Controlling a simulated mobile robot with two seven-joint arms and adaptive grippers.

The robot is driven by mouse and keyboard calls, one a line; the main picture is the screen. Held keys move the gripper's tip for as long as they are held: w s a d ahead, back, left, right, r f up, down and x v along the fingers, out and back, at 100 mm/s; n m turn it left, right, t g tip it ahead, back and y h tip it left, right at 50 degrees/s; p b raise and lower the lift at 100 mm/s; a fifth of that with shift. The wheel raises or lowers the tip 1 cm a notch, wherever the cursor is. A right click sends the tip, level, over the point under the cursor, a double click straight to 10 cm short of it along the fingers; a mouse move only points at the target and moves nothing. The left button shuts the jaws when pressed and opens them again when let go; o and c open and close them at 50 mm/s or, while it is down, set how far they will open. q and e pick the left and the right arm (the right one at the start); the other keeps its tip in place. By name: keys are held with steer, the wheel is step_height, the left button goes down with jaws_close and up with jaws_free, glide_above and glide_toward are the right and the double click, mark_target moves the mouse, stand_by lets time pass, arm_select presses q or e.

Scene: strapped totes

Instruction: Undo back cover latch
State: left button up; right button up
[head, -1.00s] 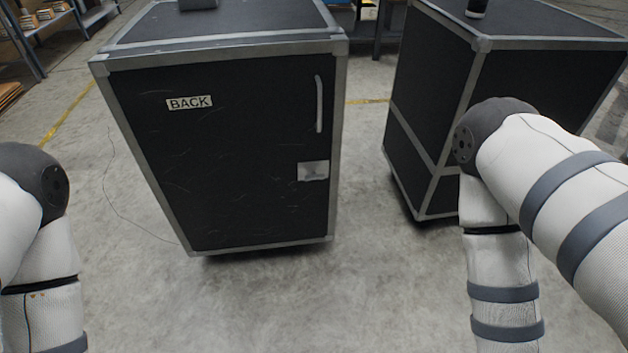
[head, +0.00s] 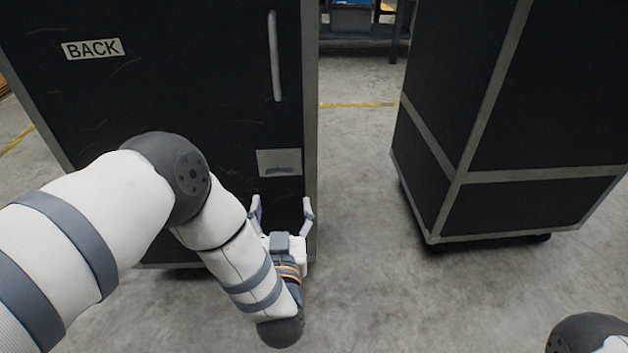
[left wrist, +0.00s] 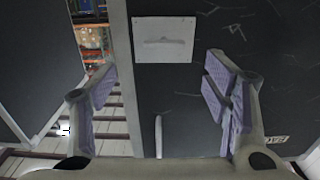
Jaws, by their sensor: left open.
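The back cover (head: 120,100) is the black panel of a case with a "BACK" label. Its latch (head: 280,162) is a small grey plate low on the right side of the cover. It also shows in the left wrist view as a pale plate (left wrist: 165,40) with a bar across it, ahead of the fingers and between their lines. My left gripper (head: 280,206) is open and empty, just below the latch in the head view and apart from it. Both its fingers (left wrist: 163,85) show in the left wrist view. My right gripper is out of view.
A vertical handle (head: 275,56) is above the latch on the cover. A second black case (head: 530,210) on casters stands to the right. Clear concrete floor (head: 360,200) lies between the cases. A shelf (head: 365,43) stands behind.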

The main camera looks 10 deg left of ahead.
mark_target(279, 176)
arm_select(q)
steer(key=b+x, duration=0.1)
steer(key=x, duration=0.2)
steer(key=b+x, duration=0.1)
steer(key=x, duration=0.3)
steer(key=b+x, duration=0.1)
steer(key=x, duration=0.2)
steer(key=shift+w+a, duration=0.15)
steer(key=shift+a, duration=0.25)
steer(key=shift+w, duration=0.3)
steer(key=shift+c, duration=0.2)
steer(key=c, duration=1.1)
